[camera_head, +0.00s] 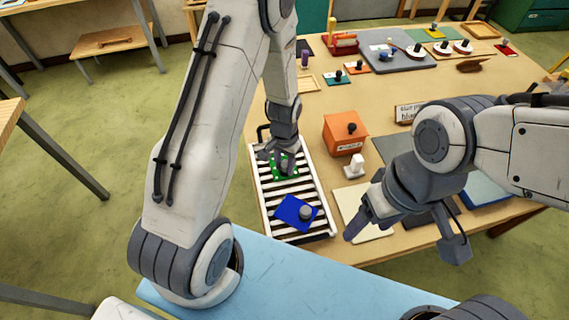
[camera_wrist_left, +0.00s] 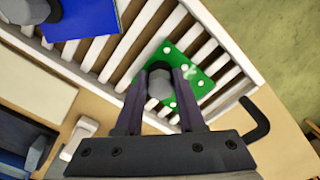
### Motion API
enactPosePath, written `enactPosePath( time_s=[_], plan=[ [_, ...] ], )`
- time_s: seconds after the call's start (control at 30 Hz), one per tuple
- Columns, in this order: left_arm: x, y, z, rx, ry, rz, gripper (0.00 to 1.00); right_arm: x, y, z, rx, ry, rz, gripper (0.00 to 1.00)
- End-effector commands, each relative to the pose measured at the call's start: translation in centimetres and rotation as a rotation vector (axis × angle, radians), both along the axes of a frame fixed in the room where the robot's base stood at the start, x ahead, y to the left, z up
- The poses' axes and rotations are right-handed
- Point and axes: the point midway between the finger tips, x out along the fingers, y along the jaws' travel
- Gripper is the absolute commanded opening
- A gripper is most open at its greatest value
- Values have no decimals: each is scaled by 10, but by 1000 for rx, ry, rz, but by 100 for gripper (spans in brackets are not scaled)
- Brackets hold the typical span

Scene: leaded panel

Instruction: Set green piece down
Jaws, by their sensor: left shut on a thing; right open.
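The green piece (camera_head: 291,173) is a flat green plate with white dots and a dark knob. It is at the far part of a white slatted rack (camera_head: 262,190). My left gripper (camera_head: 282,160) is shut on its knob from above. In the left wrist view the green piece (camera_wrist_left: 201,84) lies over the slats, its knob between the fingers (camera_wrist_left: 160,88). I cannot tell whether it touches the slats. A blue piece (camera_head: 292,208) with a grey knob lies on the near part of the rack. My right gripper (camera_head: 372,208) is open and empty, right of the rack.
An orange box (camera_head: 342,134) and a small white object (camera_head: 354,166) stand right of the rack. A cream sheet (camera_head: 357,207) lies under my right gripper. The rack has a dark handle (camera_wrist_left: 258,118) at its far end. More knobbed pieces and a grey board (camera_head: 398,59) are farther back.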

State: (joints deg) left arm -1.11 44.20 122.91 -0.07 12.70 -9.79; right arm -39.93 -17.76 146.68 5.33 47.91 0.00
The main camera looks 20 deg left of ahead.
Motion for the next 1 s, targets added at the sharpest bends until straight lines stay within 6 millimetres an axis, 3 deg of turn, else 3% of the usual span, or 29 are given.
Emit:
enactPosePath(
  time_s=[0.17,0.2,0.23,0.27,0.67,0.83,1.0],
  plan=[
    [0,0,-4,0,0,0,0,0,0,-4,0,0,0,68],
    [0,0,-3,0,1,0,53,0,0,-2,0,0,-1,68],
    [0,0,-3,0,1,0,65,0,0,-2,0,0,-1,68],
    [0,0,-3,0,1,0,68,0,0,-2,0,0,-1,68],
    [0,0,3,0,0,0,68,0,0,-1,0,0,0,68],
    [1,0,24,0,-4,0,68,0,0,-9,0,0,-1,68],
    [1,0,58,0,-7,0,68,0,0,-17,0,0,-3,68]
  ],
)
